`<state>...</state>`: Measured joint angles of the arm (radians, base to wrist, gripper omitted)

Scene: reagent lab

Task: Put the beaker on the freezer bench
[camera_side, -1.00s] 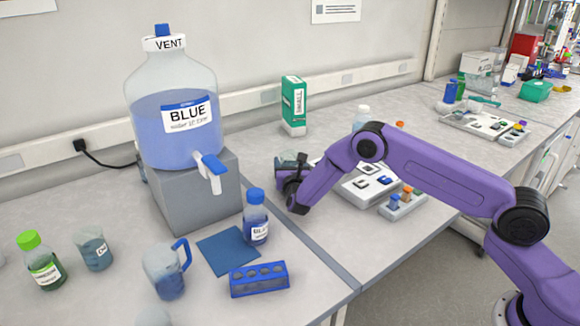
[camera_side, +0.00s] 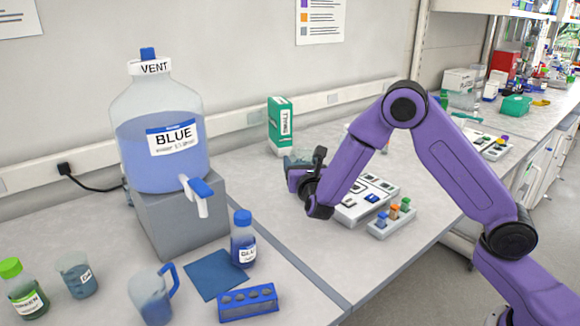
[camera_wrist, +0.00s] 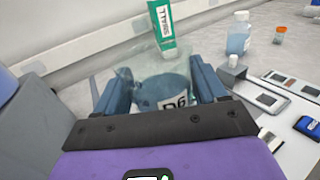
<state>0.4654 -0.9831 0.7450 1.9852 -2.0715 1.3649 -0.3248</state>
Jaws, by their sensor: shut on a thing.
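A clear beaker (camera_wrist: 165,88) with dark blue liquid and a partly hidden white label sits between my gripper's fingers (camera_wrist: 163,92) in the wrist view. My gripper is shut on it. In the side view, my gripper (camera_side: 303,178) holds the beaker (camera_side: 297,160) over the bench right of the blue carboy; its lower part is hidden. I cannot tell its height above the surface. A second beaker (camera_side: 76,275) with blue liquid stands at the far left. No sign marks a freezer bench; the bench (camera_side: 440,180) runs to the back right.
The carboy (camera_side: 158,150) stands on a grey block (camera_side: 182,222). A green-and-white box (camera_side: 281,125) stands behind my gripper. A slide tray (camera_side: 350,212) and a small vial rack (camera_side: 392,220) lie to the right. A blue bottle (camera_side: 243,240) stands in front.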

